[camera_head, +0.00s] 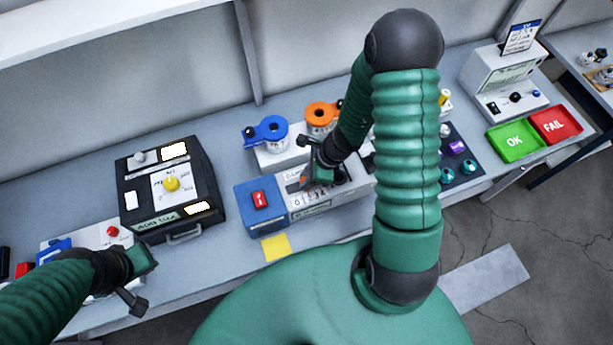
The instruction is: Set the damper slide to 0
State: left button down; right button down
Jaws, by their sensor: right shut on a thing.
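The damper slide (304,182) is a small orange-marked piece on a grey-white unit (325,205) with a numbered scale (309,199) at mid-bench. My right gripper (318,180) comes down over this unit and is shut at the slide. Its fingers hide most of the slide, so I cannot read its exact setting. My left gripper (147,262) is at the lower left, above the bench's front edge and well away from the slide. I cannot tell whether its jaws are apart.
A blue box with a red switch (260,200) adjoins the unit on the left. Blue (270,130) and orange (320,116) ring-topped parts stand behind. A black case with a yellow knob (172,184) is further left. Green OK (514,142) and red FAIL (555,125) trays are at right.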

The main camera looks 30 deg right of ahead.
aim_at(286, 189)
jog(key=shift+w, duration=0.1)
jog(key=a+b, duration=0.1)
jog(key=a, duration=0.1)
jog(key=w+a+b, duration=0.1)
jog(key=a, duration=0.1)
jog(key=shift+a+r, duration=0.1)
jog(key=shift+a, duration=0.05)
jog(key=c, duration=1.3)
grip_release()
jog(key=shift+o, duration=0.6)
jog(key=shift+a, duration=0.1)
jog(key=p+v, duration=0.6)
jog(key=v, duration=1)
jog(key=shift+r, duration=0.25)
